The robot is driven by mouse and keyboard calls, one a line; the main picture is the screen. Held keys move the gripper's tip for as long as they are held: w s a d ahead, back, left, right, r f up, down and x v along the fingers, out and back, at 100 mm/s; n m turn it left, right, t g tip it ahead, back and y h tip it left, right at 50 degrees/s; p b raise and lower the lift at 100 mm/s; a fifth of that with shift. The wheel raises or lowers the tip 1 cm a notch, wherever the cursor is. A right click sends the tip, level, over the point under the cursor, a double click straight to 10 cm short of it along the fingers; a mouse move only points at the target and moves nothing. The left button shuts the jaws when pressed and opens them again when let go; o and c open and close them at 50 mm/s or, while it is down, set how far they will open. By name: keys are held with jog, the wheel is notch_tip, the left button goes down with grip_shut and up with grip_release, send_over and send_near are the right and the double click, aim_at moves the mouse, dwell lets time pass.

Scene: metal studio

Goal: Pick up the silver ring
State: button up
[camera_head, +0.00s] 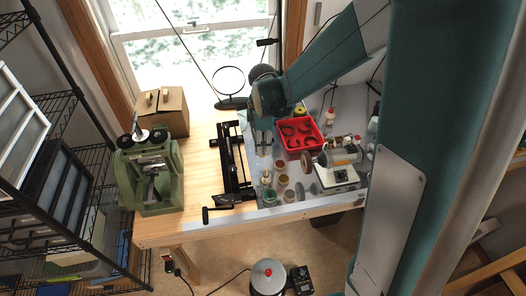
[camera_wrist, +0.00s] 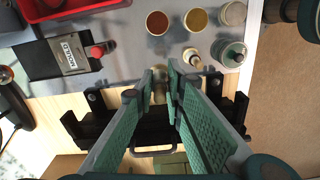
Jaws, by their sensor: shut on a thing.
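My gripper (camera_head: 263,148) points down over the workbench, left of the red tray. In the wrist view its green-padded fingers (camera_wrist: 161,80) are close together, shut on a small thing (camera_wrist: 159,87). Only a narrow brownish, shiny part of that thing shows between the fingertips, so I cannot make out its full shape or whether it is the silver ring. No silver ring can be made out elsewhere; in the head view the fingertips' contents are too small to tell.
A black metal frame (camera_head: 230,180) lies left of my gripper. Several jars (camera_head: 270,196) and a corked bottle (camera_wrist: 192,58) stand near the front. A red tray (camera_head: 318,143) and a grinder-like machine (camera_head: 338,175) are to the right. A green machine (camera_head: 150,172) stands left.

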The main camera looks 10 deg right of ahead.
jog(key=shift+r, duration=0.5)
